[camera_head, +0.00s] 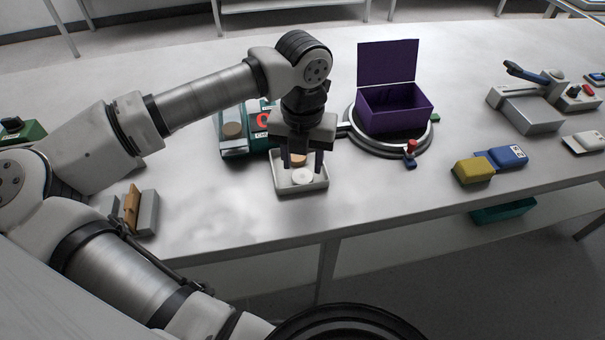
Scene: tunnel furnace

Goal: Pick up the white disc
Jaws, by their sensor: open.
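The white disc (303,177) lies flat in a small white tray (302,190) near the table's front edge. A tan disc (297,159) lies behind it in the same tray, partly hidden by my gripper. My gripper (302,167) points down over the tray, its two fingers apart, with nothing seen between them. The fingertips are close to the white disc; I cannot tell their exact height above it.
A teal device (234,145) with a tan disc stands left of the tray. An open purple box (394,108) sits on a round base behind right. Yellow (473,170) and blue (508,156) blocks lie right. A grey holder (148,213) stands left. The front table between is clear.

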